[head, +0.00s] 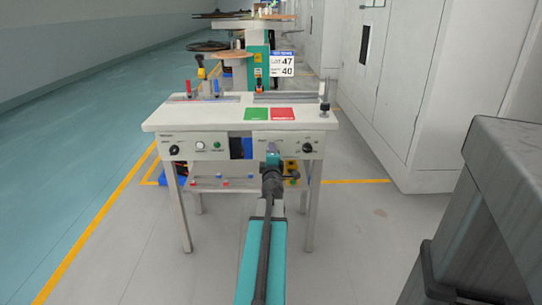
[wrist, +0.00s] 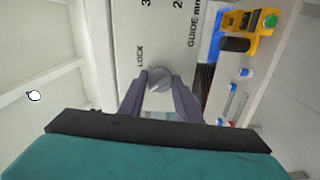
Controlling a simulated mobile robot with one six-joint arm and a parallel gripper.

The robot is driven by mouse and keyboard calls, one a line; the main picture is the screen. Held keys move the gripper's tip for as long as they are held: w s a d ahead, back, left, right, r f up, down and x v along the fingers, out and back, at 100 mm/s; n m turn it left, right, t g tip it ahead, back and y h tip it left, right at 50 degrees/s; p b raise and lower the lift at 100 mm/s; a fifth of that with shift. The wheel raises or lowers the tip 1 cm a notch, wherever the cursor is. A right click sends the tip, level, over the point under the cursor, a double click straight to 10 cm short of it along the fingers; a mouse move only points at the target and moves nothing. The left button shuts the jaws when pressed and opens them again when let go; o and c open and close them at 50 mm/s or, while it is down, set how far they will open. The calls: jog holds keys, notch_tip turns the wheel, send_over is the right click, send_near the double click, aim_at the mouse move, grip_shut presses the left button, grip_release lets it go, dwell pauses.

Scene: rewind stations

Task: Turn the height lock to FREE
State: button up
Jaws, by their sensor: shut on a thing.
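The height lock is a small round grey knob (wrist: 159,78) on the pale front panel in the wrist view. The word LOCK is printed near it, up and left in that view. I cannot read a FREE mark or tell which way the knob points. My gripper (wrist: 160,84) has its two fingers on either side of the knob and is shut on it. In the head view my gripper (head: 272,161) is at the right half of the table's front panel (head: 223,144) and hides the knob.
The white table (head: 190,115) bears green and red pads. A black dial (head: 308,148) is right of my gripper on the panel, another (head: 174,150) far left. A yellow control box (wrist: 248,22) is below the panel. A dark grey cabinet (head: 500,200) stands close at right. Floor left is clear.

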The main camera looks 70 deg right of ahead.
jog(key=shift+n, duration=0.5)
jog(key=o, duration=1.1)
jog(key=shift+c, duration=0.2)
jog(key=shift+a, duration=0.1)
jog(key=p+v, duration=0.4)
jog(key=v, duration=0.3)
